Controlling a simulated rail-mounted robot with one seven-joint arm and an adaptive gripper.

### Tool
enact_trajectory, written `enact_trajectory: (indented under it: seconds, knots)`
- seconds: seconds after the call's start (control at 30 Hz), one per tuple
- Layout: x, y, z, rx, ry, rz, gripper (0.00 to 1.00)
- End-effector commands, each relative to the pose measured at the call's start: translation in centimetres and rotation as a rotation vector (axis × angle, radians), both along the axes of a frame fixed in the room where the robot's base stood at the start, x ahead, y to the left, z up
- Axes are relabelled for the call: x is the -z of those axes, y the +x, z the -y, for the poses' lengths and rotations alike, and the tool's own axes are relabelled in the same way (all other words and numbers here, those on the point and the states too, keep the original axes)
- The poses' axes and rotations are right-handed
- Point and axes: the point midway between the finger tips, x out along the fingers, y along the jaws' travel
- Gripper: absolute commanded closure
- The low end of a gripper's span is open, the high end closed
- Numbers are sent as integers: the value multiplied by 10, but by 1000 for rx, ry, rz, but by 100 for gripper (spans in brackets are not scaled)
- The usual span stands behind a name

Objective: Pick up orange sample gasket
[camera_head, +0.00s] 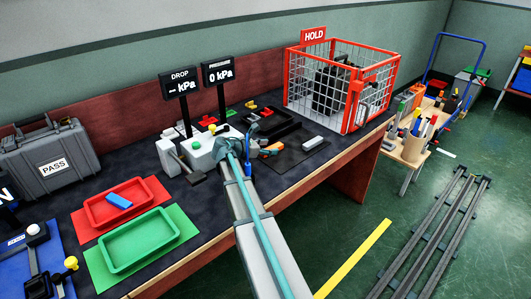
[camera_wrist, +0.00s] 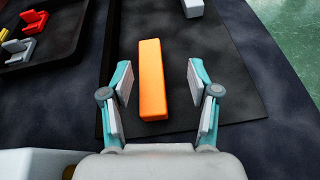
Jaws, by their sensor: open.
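The orange sample gasket (camera_wrist: 152,80) is a long orange block lying on a dark mat (camera_wrist: 220,50) in the wrist view. My gripper (camera_wrist: 157,82) is open, with one finger on each side of the gasket and a gap to both. No finger visibly touches it; how far above the mat the fingertips are, I cannot tell.
A light grey block (camera_wrist: 192,8) lies on the mat farther off; it also shows in the head view (camera_head: 313,143). A black tray (camera_wrist: 68,50) with red and yellow parts is on the left. A red wire cage (camera_head: 345,85) marked HOLD stands behind. Red and green trays are at left.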

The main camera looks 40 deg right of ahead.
Motion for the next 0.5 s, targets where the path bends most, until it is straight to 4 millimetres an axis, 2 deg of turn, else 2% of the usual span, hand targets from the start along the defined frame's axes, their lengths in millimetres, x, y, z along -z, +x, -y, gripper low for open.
enact_trajectory:
  seconds: [0.03, 0.1, 0.2, 0.33, 0.5]
  knots:
    - [3, 3, -13, -20, 7, -30, 40]
    - [5, 6, -24, -38, 14, -63, 40]
    - [7, 8, -31, -52, 18, -90, 40]
    - [10, 9, -26, -55, 20, -96, 40]
    - [17, 9, -8, -52, 21, -96, 40]
